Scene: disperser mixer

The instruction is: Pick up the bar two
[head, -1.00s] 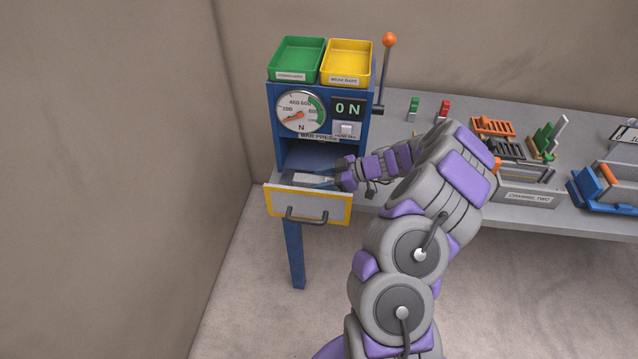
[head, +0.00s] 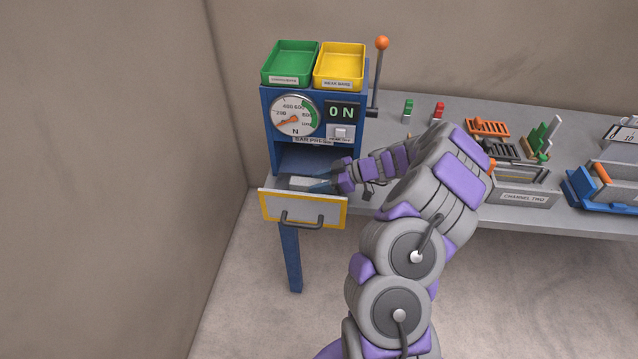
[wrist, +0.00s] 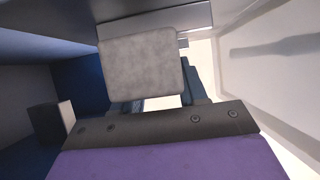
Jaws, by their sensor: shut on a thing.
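A pale grey bar (head: 300,183) is at the open drawer of the blue bar press; I cannot tell whether it clears the drawer floor. In the wrist view the bar (wrist: 142,65) is a rough grey block close to the camera, covering much of the fingers. My gripper (head: 318,182) reaches in from the right and is shut on the bar. The drawer (head: 318,211) has a white front, a yellow edge and a dark handle.
The blue press (head: 266,122) stands above the drawer, with a green tray (head: 291,60) and a yellow tray (head: 340,64) on top and a lever (head: 377,75) at its right. Racks and parts crowd the bench's right side. A wall is at left.

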